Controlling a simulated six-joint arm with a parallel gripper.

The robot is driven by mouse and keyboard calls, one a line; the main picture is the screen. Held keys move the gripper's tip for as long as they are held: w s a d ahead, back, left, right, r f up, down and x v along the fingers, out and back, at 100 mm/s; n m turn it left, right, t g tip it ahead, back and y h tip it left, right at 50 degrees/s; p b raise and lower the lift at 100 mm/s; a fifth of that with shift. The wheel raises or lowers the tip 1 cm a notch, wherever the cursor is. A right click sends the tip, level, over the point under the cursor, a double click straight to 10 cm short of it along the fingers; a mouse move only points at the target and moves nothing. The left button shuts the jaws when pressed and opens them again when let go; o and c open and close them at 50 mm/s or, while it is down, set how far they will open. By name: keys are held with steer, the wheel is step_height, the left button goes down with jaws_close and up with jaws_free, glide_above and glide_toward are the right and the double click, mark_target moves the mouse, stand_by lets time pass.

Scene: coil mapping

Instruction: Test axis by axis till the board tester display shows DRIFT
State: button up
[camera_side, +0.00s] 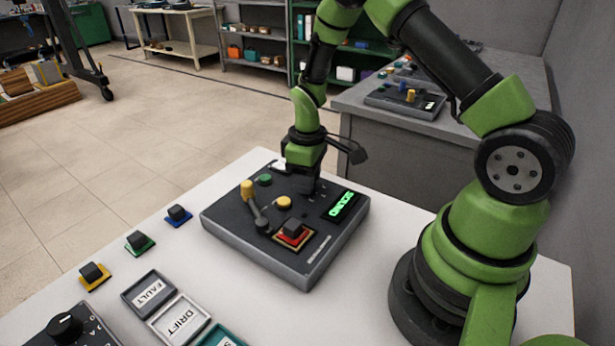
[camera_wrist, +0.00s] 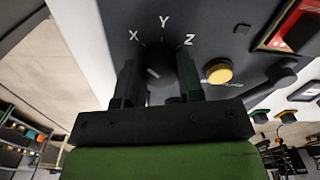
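The board tester (camera_side: 235,218) is a dark box on the white table. Its display (camera_side: 342,205) glows with green letters, turned away and too small to read surely. The tester carries a yellow-tipped lever (camera_side: 253,205), a yellow button (camera_side: 284,203), a green button (camera_side: 265,180) and a black knob on a red square (camera_side: 293,230). My gripper (camera_side: 303,188) points down at the tester's far side. In the wrist view my gripper (camera_wrist: 159,88) has one finger on each side of a dark selector knob (camera_wrist: 160,70) marked X, Y, Z. I cannot tell whether the fingers touch it.
Cards lettered FAULT (camera_side: 149,294) and DRIFT (camera_side: 179,319) lie at the front, beside a partly cut-off teal one (camera_side: 222,337). Yellow (camera_side: 95,277), green (camera_side: 139,243) and blue (camera_side: 178,215) based black knobs stand left of the tester. A grey bench (camera_side: 390,130) stands behind.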

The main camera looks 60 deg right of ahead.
steer(key=shift+m, duration=0.4)
steer(key=m, duration=0.3)
steer(key=shift+m, duration=2.5)
steer(key=o, duration=0.9)
step_height(320, 180, up, 10)
